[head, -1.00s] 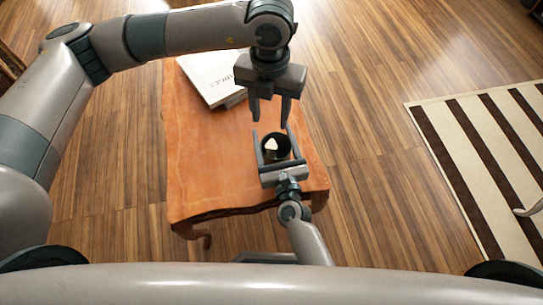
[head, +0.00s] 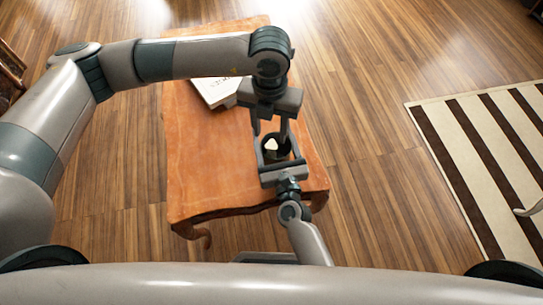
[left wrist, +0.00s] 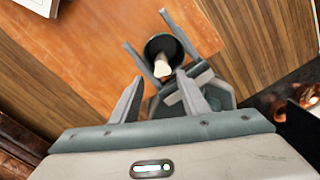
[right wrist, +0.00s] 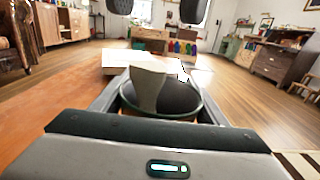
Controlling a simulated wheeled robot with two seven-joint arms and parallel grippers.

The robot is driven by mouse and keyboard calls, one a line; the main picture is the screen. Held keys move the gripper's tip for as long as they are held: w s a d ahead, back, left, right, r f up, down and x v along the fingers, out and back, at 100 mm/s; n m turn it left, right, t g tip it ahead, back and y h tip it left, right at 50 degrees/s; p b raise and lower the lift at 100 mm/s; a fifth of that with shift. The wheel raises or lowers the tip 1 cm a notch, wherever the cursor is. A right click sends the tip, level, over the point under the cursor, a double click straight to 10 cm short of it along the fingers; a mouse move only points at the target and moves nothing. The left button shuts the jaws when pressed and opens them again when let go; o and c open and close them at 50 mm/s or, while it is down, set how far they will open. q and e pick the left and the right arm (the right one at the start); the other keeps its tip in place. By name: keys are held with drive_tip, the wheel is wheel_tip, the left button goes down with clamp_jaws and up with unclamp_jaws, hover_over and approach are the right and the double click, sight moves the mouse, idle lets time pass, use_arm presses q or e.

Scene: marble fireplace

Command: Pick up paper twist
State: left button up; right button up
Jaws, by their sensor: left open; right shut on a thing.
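The paper twist (head: 271,145) is a small cream piece standing in a dark round cup (head: 284,152). In the right wrist view the paper twist (right wrist: 147,85) leans against the near left side of the cup (right wrist: 190,103) and rises above its rim. My right gripper (head: 274,143) is shut on the cup, one finger on each side. My left gripper (head: 270,134) points down above the cup, open and empty. In the left wrist view the paper twist (left wrist: 162,66) shows between and just beyond its fingertips (left wrist: 159,78). Its lower end is hidden in the cup.
An orange-brown wooden table (head: 200,150) lies below the grippers. A white book (head: 214,92) lies on it behind and left of the cup. A striped rug (head: 470,150) covers the floor at right. The table's left part is clear.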

sight(272, 144)
use_arm(q)
drive_tip(key=shift+f, duration=0.2)
drive_tip(key=shift+w+d+f, duration=0.1)
drive_tip(key=shift+f, duration=1.2)
drive_tip(key=shift+d+f, duration=0.1)
drive_tip(key=shift+f, duration=1.2)
clamp_jaws()
